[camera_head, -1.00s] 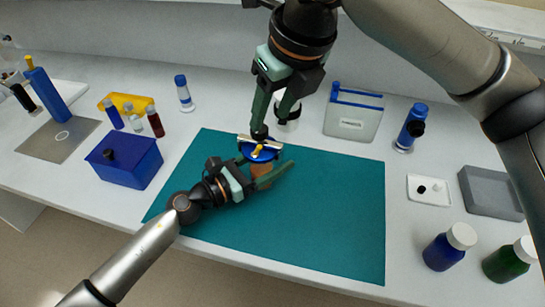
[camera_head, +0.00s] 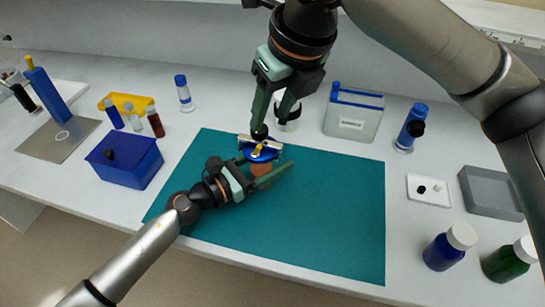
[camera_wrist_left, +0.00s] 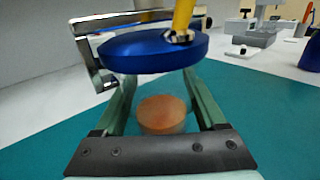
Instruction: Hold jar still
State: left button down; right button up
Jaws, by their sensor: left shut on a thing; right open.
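The jar (camera_head: 261,171) is clear with orange contents and stands on the teal mat (camera_head: 330,215). Its wide blue lid (camera_head: 266,154) is on top, and the left wrist view also shows the lid (camera_wrist_left: 150,52) above the jar (camera_wrist_left: 161,113). A metal tool (camera_head: 246,142) with a yellow handle (camera_wrist_left: 183,18) lies at the lid. My left gripper (camera_head: 266,170) is shut around the jar body below the lid, one finger on each side. My right gripper (camera_head: 272,122) is open, pointing down just above the lid. Whether it touches the tool is unclear.
A blue box (camera_head: 125,165) stands left of the mat. A white tray (camera_head: 429,190), a grey tray (camera_head: 490,193) and two capped bottles are at right. The mat's right half is clear.

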jog(key=shift+s+d+f, duration=0.1)
jog(key=shift+s+d, duration=0.05)
jog(key=shift+d, duration=0.15)
jog(key=c, duration=0.3)
jog(key=s+d+y, duration=0.1)
jog(key=s+d+f+y, duration=0.1)
jog(key=s+d, duration=0.1)
jog(key=s+d+f+y, duration=0.1)
jog(key=d, duration=0.1)
jog(key=shift+s+d+f+t, duration=0.15)
jog(key=shift+s+d+t, duration=0.05)
jog(key=shift+s+t, duration=0.2)
grip_shut()
jog(key=shift+s+d, duration=0.2)
jog(key=shift+s, duration=0.15)
